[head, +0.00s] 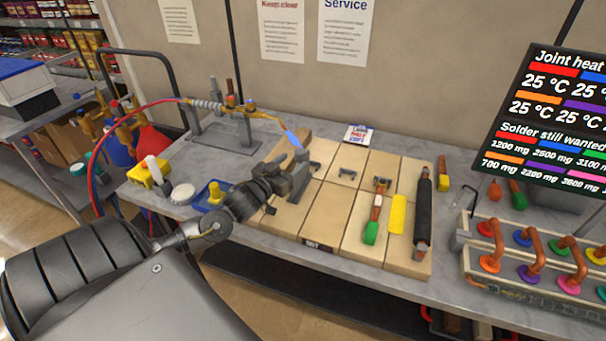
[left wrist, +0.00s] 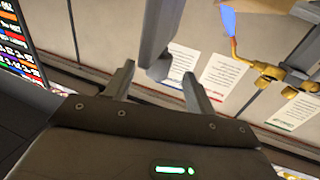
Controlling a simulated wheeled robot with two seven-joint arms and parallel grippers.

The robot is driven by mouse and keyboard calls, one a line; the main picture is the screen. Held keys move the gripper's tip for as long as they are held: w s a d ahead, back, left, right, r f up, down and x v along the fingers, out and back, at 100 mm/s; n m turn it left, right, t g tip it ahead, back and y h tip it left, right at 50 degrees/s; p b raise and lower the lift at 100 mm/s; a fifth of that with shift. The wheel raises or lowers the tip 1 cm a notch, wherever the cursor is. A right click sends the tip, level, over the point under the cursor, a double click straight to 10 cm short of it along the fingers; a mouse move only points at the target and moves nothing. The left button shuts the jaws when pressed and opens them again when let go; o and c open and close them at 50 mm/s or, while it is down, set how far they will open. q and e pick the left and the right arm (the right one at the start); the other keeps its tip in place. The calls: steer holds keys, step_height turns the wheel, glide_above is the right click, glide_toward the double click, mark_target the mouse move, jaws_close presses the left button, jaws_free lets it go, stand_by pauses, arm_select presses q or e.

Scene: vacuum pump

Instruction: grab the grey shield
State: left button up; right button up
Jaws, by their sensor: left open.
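A grey upright piece (head: 298,184), which looks like the grey shield, stands on the pale boards, partly hidden by my left gripper. In the left wrist view a grey bar (left wrist: 156,35) with a rounded end shows beyond and between the fingers, apart from both; it appears to be the same piece. My left gripper (head: 285,176) is open right beside it, and its two fingers show apart in the left wrist view (left wrist: 158,85). The shield's full outline is hidden. My right gripper is not in view.
A torch (head: 245,108) with a blue flame (head: 292,139) points close above my left gripper. Pale boards (head: 320,212) carry small grey brackets, a green-handled tool (head: 371,230), a yellow strip (head: 397,214) and a black roller (head: 423,210). Copper pipes (head: 530,250) stand in a rack at right.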

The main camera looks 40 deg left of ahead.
mark_target(297, 157)
arm_select(q)
steer(key=w, duration=0.1)
steer(key=w+p, duration=0.1)
steer(key=w, duration=0.1)
steer(key=w+p, duration=0.1)
steer(key=shift+w+a+r, duration=0.1)
steer(key=shift+w+r, duration=0.2)
steer(key=shift+w, duration=0.2)
steer(key=shift+s, duration=0.15)
steer(key=shift+c, duration=0.5)
jaws_close()
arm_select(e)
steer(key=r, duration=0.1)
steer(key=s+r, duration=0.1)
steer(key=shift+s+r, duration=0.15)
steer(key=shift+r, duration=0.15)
